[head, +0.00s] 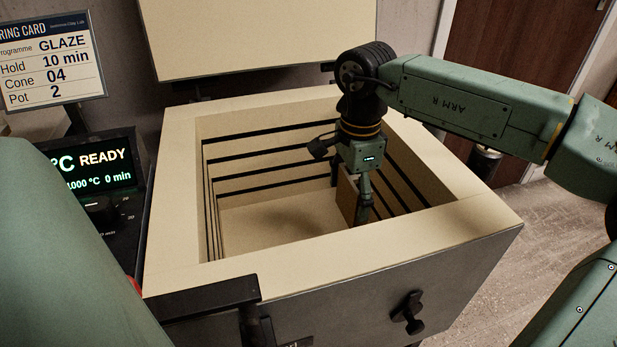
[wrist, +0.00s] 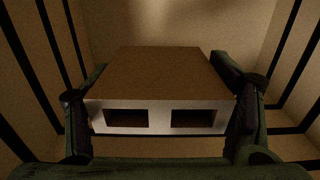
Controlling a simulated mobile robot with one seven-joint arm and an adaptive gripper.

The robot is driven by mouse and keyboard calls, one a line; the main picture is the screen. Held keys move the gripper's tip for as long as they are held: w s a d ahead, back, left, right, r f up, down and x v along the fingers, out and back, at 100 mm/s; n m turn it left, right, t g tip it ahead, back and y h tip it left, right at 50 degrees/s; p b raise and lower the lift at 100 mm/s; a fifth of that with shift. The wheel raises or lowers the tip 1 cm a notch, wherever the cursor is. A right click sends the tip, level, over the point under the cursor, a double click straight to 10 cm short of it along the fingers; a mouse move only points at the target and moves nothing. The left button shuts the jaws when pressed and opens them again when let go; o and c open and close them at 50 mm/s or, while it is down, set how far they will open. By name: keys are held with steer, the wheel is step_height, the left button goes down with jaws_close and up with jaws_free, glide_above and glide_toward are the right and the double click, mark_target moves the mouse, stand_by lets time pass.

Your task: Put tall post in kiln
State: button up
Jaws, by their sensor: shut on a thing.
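My gripper (head: 362,196) reaches down into the open kiln (head: 172,200) near its right wall. It is shut on the tall post (head: 347,195), a tan block that shows partly behind the fingers in the head view. In the wrist view the post (wrist: 165,75) lies between the two fingers (wrist: 160,118), with two rectangular holes in its pale near end. The post is inside the kiln chamber. Whether its lower end touches the kiln floor (head: 270,225) is hard to tell.
The kiln lid (head: 260,35) stands raised at the back. Dark grooves line the chamber walls. The left part of the kiln floor is bare. A control panel (head: 100,185) reading READY and a firing card (head: 52,60) stand at the left. A latch (head: 408,312) sticks out in front.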

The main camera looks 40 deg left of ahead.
mark_target(351, 203)
steer(key=f, duration=0.1)
steer(key=f+b, duration=0.1)
steer(key=f, duration=0.1)
steer(key=shift+w+a+f+b, duration=0.1)
steer(key=shift+w+b, duration=0.15)
steer(key=shift+b, duration=0.05)
step_height(351, 203, down, 9)
steer(key=shift+f+b, duration=0.2)
steer(key=shift+b, duration=0.25)
steer(key=shift+f, duration=0.2)
steer(key=o, duration=1.5)
steer(key=shift+r, duration=0.1)
step_height(351, 203, up, 12)
steer(key=shift+r+p, duration=0.1)
steer(key=shift+p, duration=0.6)
